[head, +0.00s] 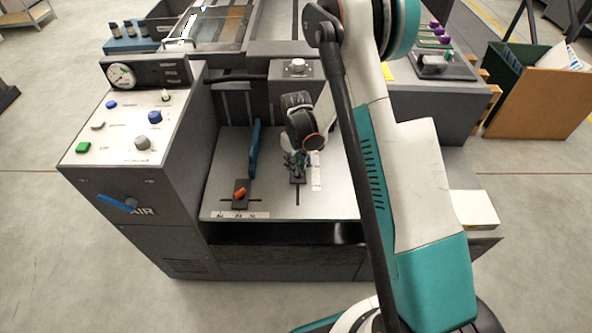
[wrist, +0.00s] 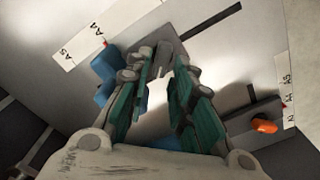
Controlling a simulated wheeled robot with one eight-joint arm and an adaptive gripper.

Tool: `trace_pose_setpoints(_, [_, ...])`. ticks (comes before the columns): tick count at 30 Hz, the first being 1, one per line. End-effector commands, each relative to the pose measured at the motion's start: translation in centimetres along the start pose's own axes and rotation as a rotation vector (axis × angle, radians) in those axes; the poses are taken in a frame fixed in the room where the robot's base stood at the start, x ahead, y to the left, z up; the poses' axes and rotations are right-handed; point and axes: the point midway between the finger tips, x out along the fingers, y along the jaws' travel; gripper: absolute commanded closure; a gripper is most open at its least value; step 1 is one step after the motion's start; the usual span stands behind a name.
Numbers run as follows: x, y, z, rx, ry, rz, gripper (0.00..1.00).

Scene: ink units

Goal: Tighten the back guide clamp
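My gripper (head: 297,163) points down over the dark clamp block (head: 297,179) on the right side of the grey feed table. In the wrist view, my gripper (wrist: 166,66) has its two teal-padded fingers apart, with bare metal showing between them. The grey end of that clamp block (wrist: 169,52) lies by the fingertips; contact cannot be told. A blue part (wrist: 104,66) beside the left finger is partly hidden by it. The other clamp, with an orange knob (head: 240,192), sits front left; its knob also shows in the wrist view (wrist: 264,126).
A blue upright guide (head: 254,150) stands left of my gripper. White scale strips (wrist: 82,46) lie near the clamps. The control console (head: 130,125) with buttons and a gauge rises at left. Bare table (head: 335,190) is free at right.

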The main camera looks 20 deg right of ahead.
Motion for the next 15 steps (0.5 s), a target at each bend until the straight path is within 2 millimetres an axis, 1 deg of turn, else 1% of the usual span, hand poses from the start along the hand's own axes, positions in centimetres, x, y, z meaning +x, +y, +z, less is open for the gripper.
trace_pose_setpoints(1, [0.73,0.01,-0.02,0.0,0.0,0.0,0.78])
trace_pose_setpoints(4, [1.35,0.01,-0.03,0.0,0.0,0.0,0.78])
trace_pose_setpoints(14, [1.6,0.0,-0.01,0.0,0.0,0.0,0.78])
trace_pose_setpoints(15, [1.6,0.0,-0.01,0.0,0.0,0.0,0.81])
